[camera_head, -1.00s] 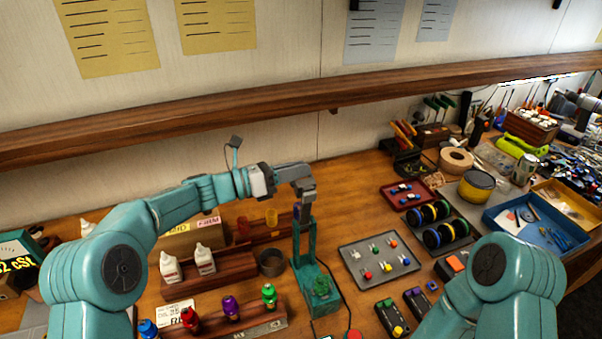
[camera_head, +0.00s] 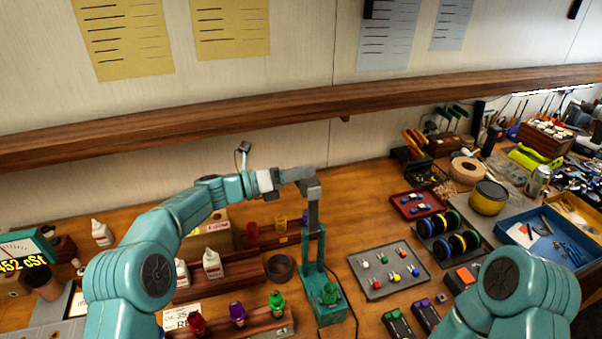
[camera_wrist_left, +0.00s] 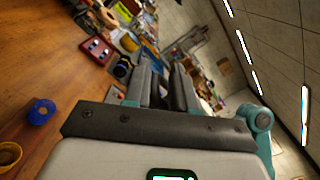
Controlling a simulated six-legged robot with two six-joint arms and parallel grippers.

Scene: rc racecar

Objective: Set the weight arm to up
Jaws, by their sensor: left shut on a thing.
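My right gripper is out of view; only part of that arm shows at lower right.
A grey tray of small coloured parts (camera_head: 387,285) lies right of the stand. A dark ring (camera_head: 280,268) and wooden bottle racks (camera_head: 225,268) are to its left. A wooden shelf (camera_head: 240,118) runs along the wall above.

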